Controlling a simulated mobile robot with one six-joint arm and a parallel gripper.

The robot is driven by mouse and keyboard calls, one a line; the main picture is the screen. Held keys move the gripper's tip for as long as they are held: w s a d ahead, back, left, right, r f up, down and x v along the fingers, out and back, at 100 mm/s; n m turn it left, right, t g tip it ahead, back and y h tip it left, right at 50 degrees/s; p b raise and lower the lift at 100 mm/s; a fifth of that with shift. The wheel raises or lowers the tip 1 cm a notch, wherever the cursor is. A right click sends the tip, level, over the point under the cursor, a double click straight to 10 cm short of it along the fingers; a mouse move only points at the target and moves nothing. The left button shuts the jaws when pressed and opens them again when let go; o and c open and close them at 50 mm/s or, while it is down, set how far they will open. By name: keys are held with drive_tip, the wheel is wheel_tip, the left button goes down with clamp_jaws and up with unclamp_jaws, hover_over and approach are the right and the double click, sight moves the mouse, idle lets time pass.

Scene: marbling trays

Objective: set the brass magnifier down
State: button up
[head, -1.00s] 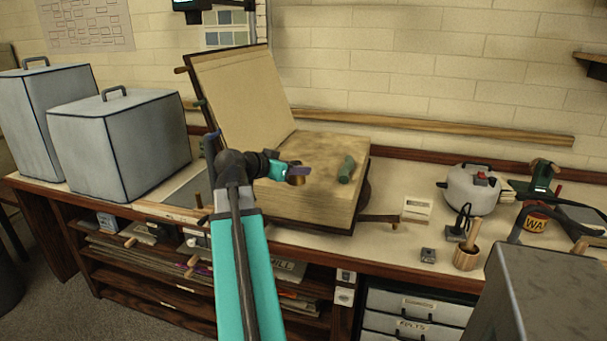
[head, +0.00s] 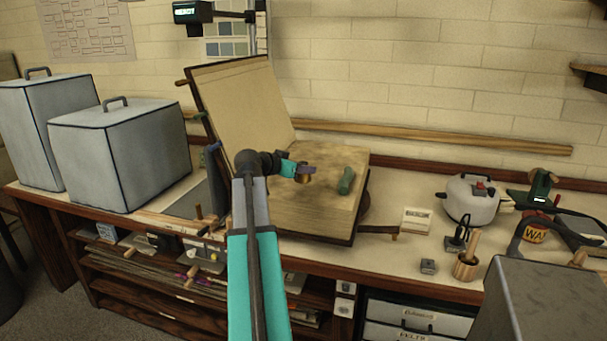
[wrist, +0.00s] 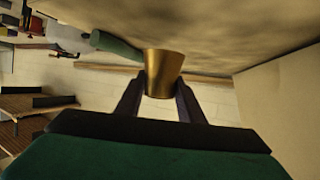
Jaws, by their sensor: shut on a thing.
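The brass magnifier (head: 302,179) is a small, tapered brass cup shape. My gripper (head: 307,170) is shut on it, over the left part of a thick, tan open book-like block (head: 310,205). In the wrist view the brass magnifier (wrist: 163,66) sits between both fingertips (wrist: 160,88), and the tan surface (wrist: 210,30) fills the top of the picture. I cannot tell whether the magnifier touches that surface.
The raised tan cover (head: 240,105) stands behind and left of my gripper. Two grey boxes (head: 120,155) are at the left. A small white device (head: 416,220), a white pot (head: 470,200) and a wooden cup (head: 465,268) stand right. Some bare bench (head: 400,190) shows beside the block.

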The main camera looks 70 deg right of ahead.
drive_tip(key=shift+w+d+f, duration=0.1)
drive_tip(key=shift+w+d, duration=0.05)
drive_tip(key=shift+d, duration=0.7)
drive_tip(key=shift+w+d+f, duration=0.1)
drive_tip(key=shift+d, duration=0.75)
drive_tip(key=shift+w+d, duration=0.15)
drive_tip(key=shift+d, duration=0.6)
drive_tip(key=shift+a+f+p, duration=0.1)
drive_tip(key=shift+f+p, duration=0.4)
drive_tip(key=shift+f, duration=1.25)
drive_tip(key=shift+f, duration=0.15)
drive_tip(key=o, duration=1.1)
